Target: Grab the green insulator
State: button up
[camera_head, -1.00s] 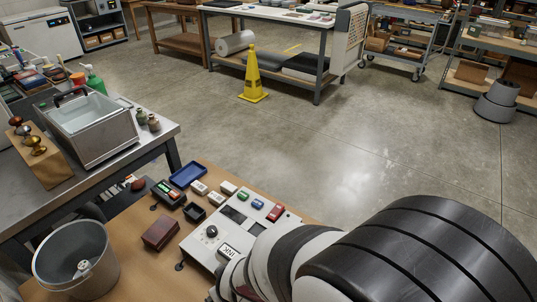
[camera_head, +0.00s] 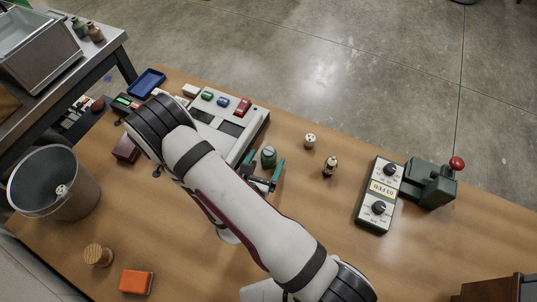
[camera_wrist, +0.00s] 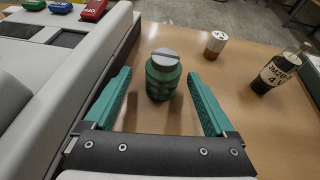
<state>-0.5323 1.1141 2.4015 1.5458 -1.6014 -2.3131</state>
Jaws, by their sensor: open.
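The green insulator (camera_head: 268,156) is a small ribbed dark-green body with a grey slotted top, standing upright on the wooden table. It also shows in the wrist view (camera_wrist: 163,76), centred between the two teal fingers. My gripper (camera_head: 263,172) is open, its fingers pointing toward the insulator, one to each side. In the wrist view, my gripper (camera_wrist: 163,92) has a clear gap between each finger and the insulator, and nothing is held.
A grey panel box (camera_head: 230,125) with coloured blocks stands just left of the insulator. A small white-topped cylinder (camera_head: 310,140) and a dark labelled bottle (camera_head: 330,166) stand to the right. Further right are a dial box (camera_head: 380,195) and a red-knobbed device (camera_head: 431,184). The front table is mostly bare.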

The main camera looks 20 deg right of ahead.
aim_at(272, 149)
jog(key=x, duration=0.5)
jog(key=shift+w+d+r, duration=0.1)
jog(key=shift+d+r, duration=0.1)
jog(key=shift+r, duration=0.05)
grip_shut()
